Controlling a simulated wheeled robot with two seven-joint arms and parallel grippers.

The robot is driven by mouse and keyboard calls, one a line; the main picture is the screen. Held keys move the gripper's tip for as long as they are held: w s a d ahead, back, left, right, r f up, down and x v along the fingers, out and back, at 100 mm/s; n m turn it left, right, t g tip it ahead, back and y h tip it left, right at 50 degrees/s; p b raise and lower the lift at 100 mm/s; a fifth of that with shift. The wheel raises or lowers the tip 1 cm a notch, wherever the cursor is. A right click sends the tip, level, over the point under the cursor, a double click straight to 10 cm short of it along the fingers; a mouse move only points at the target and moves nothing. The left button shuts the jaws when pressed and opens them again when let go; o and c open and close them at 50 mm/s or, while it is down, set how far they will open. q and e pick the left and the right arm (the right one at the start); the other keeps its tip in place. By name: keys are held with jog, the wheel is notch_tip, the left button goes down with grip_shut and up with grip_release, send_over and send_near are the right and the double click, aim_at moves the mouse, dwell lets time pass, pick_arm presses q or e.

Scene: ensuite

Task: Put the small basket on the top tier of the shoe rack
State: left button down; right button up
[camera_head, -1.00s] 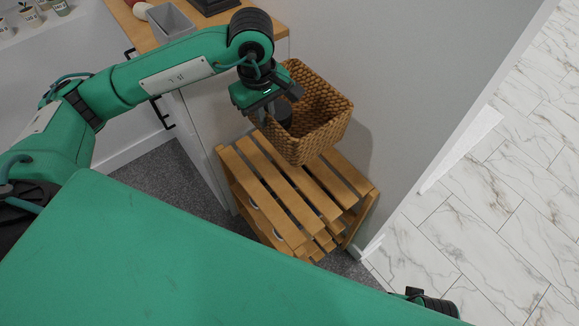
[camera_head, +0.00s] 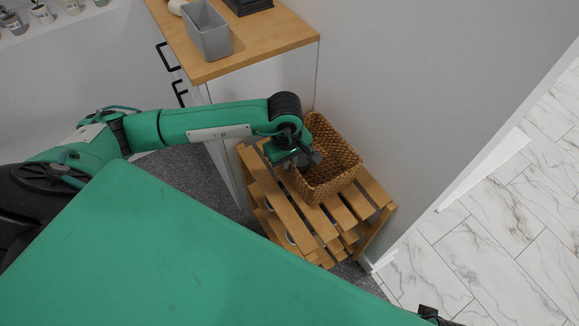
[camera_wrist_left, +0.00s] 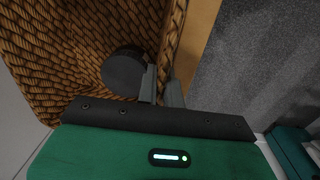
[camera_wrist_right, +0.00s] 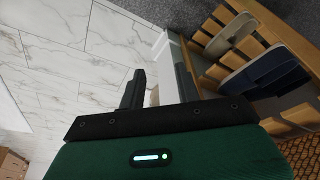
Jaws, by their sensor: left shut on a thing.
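The small basket (camera_head: 335,165) is brown woven wicker with an open top. In the head view it is over the back middle of the shoe rack's slatted top tier (camera_head: 372,190), roughly upright; I cannot tell whether its bottom touches the slats. My left gripper (camera_head: 308,160) is shut on the basket's left rim. In the left wrist view the basket wall (camera_wrist_left: 40,60) runs between the fingers (camera_wrist_left: 163,88), and a dark round thing (camera_wrist_left: 124,72) shows beside them. My right gripper (camera_wrist_right: 158,88) is open and empty, with rack and floor beyond it.
A wooden-topped cabinet (camera_head: 270,45) with a grey bin (camera_head: 207,30) stands behind and left of the rack. A wall (camera_head: 430,90) is close on the right. Shoes (camera_wrist_right: 262,75) lie on a lower tier. Marble floor (camera_head: 500,240) is clear beyond the wall.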

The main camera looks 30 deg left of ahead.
pick_arm(q)
notch_tip(320, 180, down, 2)
jog(key=shift+f, duration=0.2)
pick_arm(e)
jog(key=shift+r, duration=0.15)
pick_arm(q)
jog(key=shift+f, duration=0.1)
jog(key=c, duration=1.5)
grip_release()
jog(key=shift+c, duration=0.2)
pick_arm(e)
jog(key=shift+r, duration=0.4)
pick_arm(q)
jog(key=shift+r, duration=0.3)
notch_tip(320, 180, up, 12)
jog(key=shift+s+a+f, duration=0.2)
jog(key=shift+s, duration=0.1)
pick_arm(e)
jog(key=shift+f, duration=0.75)
